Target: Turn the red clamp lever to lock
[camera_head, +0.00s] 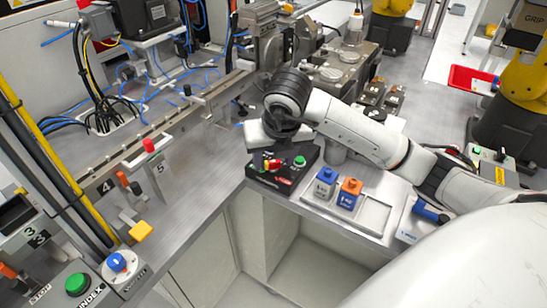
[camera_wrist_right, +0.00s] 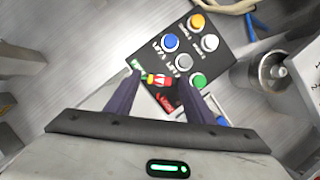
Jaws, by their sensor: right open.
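A small red lever with yellow on it (camera_head: 270,165) is on top of a black control box (camera_head: 282,183) at the front edge of the bench. The right wrist view shows the red and yellow lever (camera_wrist_right: 157,80) on the black panel (camera_wrist_right: 215,72). My right gripper (camera_head: 267,146) is over the back of the box, partly hiding its top. In the right wrist view, the right gripper (camera_wrist_right: 160,90) is open and empty, its dark fingers on either side of the lever. I cannot tell whether they touch it. My left gripper is out of view.
A green button (camera_head: 300,161) is close beside the lever, with several more buttons on the panel. Blue (camera_head: 325,182) and orange (camera_head: 349,192) blocks stand right of the box. Bare bench lies left of the box.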

